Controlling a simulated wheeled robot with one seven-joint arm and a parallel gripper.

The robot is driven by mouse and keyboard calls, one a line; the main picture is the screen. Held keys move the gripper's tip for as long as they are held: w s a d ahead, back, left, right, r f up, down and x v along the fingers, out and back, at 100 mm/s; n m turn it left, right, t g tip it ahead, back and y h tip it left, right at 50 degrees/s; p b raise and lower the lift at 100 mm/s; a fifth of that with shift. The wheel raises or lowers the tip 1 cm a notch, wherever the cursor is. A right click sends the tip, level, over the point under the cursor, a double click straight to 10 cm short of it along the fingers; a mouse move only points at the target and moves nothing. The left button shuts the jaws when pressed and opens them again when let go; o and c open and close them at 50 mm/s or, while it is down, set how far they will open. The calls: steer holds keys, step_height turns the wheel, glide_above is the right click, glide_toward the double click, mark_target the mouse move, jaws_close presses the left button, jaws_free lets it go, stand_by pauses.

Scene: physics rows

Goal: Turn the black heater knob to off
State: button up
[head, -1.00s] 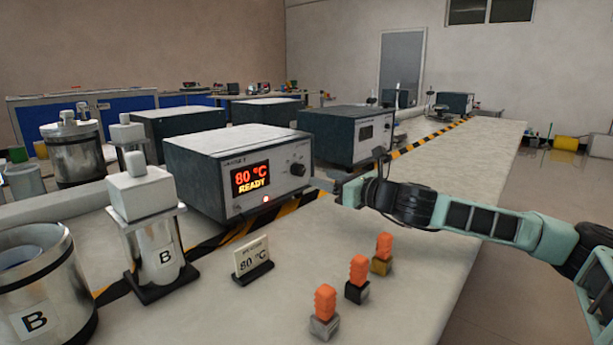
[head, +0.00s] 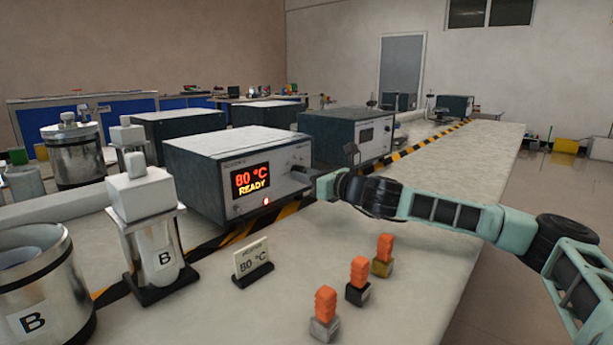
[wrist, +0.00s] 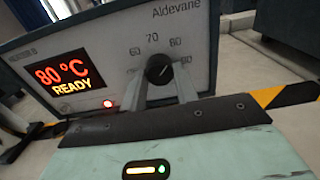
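The black heater knob (wrist: 159,69) is on the front panel of the grey heater box (head: 228,158), right of its display. Numbers are printed in an arc around it. The display (wrist: 63,75) reads 80 °C READY, and a red light (wrist: 109,104) glows below it. My gripper (wrist: 163,80) is at the panel, its two fingers apart, one on each side of the knob's lower part. I cannot tell whether they touch it. In the head view my gripper (head: 318,181) covers most of the knob.
Several orange-topped blocks (head: 358,270) stand on the bench in front of my arm. An 80 °C card (head: 252,262) and metal vessels marked B (head: 160,245) stand to the left. Another box (head: 345,135) is behind my gripper. The bench to the right is clear.

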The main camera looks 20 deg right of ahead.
steer(key=shift+n, duration=0.3)
steer(key=n, duration=1)
steer(key=shift+n+b, duration=0.3)
steer(key=shift+b, duration=0.1)
steer(key=n, duration=0.3)
steer(key=shift+n+b, duration=0.3)
steer(key=shift+n, duration=0.1)
steer(key=n, duration=0.6)
steer(key=shift+b, duration=0.4)
steer(key=n, duration=0.5)
steer(key=shift+r+n, duration=0.1)
steer(key=shift+n, duration=0.3)
